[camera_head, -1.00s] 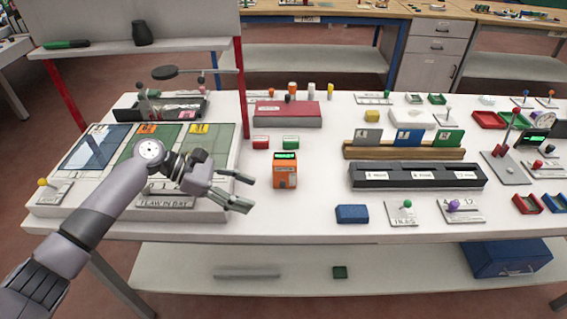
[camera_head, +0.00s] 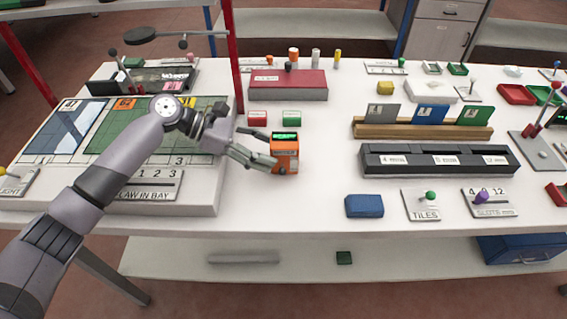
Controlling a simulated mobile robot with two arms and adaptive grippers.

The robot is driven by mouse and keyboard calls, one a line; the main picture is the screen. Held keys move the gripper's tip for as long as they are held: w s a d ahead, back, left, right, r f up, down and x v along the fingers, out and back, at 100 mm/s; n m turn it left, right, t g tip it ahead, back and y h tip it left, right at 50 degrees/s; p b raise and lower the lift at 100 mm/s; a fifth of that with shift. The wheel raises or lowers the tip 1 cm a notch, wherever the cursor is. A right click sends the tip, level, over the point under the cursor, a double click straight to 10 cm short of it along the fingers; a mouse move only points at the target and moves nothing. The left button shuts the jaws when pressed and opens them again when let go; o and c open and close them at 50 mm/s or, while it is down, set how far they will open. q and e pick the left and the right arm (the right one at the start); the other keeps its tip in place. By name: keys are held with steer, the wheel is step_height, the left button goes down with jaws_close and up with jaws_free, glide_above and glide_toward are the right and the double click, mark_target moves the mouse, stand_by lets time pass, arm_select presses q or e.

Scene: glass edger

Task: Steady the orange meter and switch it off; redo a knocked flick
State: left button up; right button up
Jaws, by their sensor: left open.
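The orange meter (camera_head: 285,155) stands upright on the white table, with a lit green display on its top. My left gripper (camera_head: 271,152) is open at the meter's left side. One finger reaches behind or beside its upper left edge and the other lies near its lower left front. I cannot tell whether either finger touches it. The meter's switch cannot be made out. My right gripper is not in view.
A blue box (camera_head: 364,206) and a black tray (camera_head: 438,160) stand to the right. The table in front of the meter is clear.

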mark_target(280, 155)
arm_select(q)
steer(key=p+x, duration=0.2)
steer(key=shift+d, duration=0.45)
steer(key=shift+d+f+p, duration=0.35)
steer(key=shift+d, duration=0.1)
steer(key=shift+d+f, duration=0.1)
steer(key=shift+f, duration=0.1)
steer(key=c, duration=0.6)
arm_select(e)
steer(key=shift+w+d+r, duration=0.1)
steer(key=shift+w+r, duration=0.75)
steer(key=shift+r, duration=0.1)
